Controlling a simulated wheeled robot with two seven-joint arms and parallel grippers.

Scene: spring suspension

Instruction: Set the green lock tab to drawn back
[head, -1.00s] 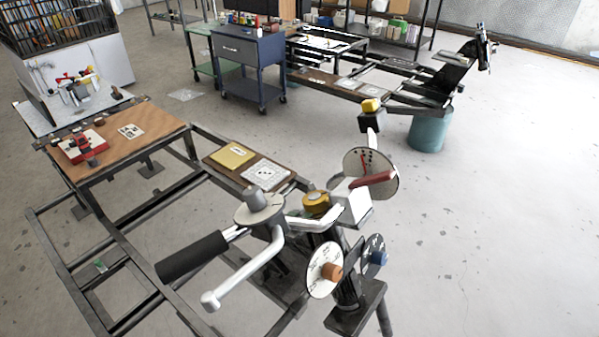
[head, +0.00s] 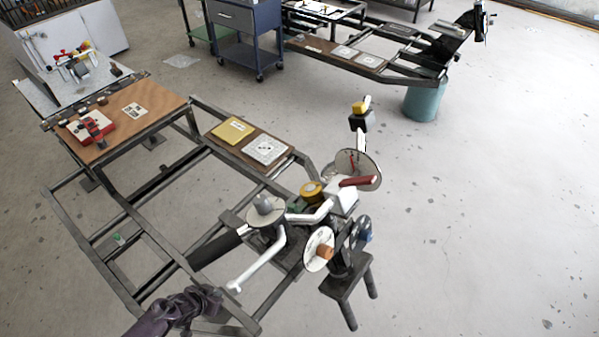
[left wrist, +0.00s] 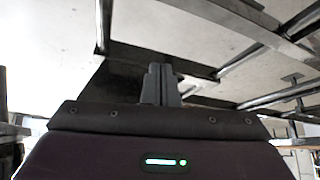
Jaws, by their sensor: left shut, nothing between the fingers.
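A small green tab (head: 118,239), which looks like the lock tab, sits on a crossbar of the dark metal frame (head: 150,262) at the left of the head view. It is too small to tell its setting. My left gripper (head: 207,298) is at the bottom left of the head view, to the right of the tab and nearer to me, apart from it. In the left wrist view its fingers (left wrist: 160,72) are together and empty, with frame bars beyond. The tab cannot be made out there. My right gripper is not in view.
A post with a white lever (head: 258,262), a black grip (head: 215,250), dials (head: 319,249) and a red handle (head: 360,181) stands right of my left gripper. A wooden board (head: 130,120) with a red device lies farther back. Open floor lies at right.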

